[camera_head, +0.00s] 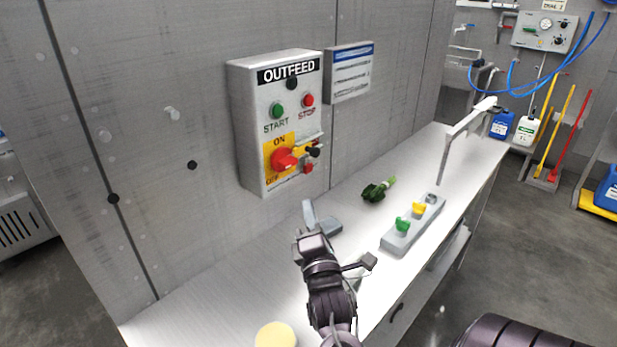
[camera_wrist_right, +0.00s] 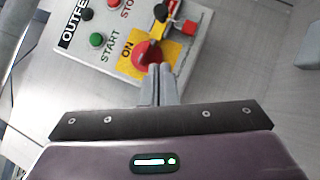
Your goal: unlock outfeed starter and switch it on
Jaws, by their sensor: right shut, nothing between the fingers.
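The OUTFEED starter box (camera_head: 247,130) is on the grey wall. It has a green START button (camera_head: 277,110), a red STOP button (camera_head: 308,100) and a red rotary switch (camera_head: 284,159) on a yellow ON/OFF plate. A small red padlock-like piece (camera_head: 308,167) and a black piece (camera_head: 313,150) sit at the plate's right; they are too small to tell if locked. My right gripper (camera_head: 309,212) is shut and empty, below the box. In the right wrist view its fingertips (camera_wrist_right: 158,72) overlap the red switch (camera_wrist_right: 148,55); contact cannot be told. My left gripper is not in view.
On the bench (camera_head: 225,275) stands a grey holder (camera_head: 398,240) with green (camera_head: 402,224) and yellow (camera_head: 418,208) pieces. A leafy green bunch (camera_head: 377,191), a pale yellow round thing (camera_head: 275,336) and a bent grey post (camera_head: 452,135) are also there. A notice (camera_head: 349,75) hangs beside the box.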

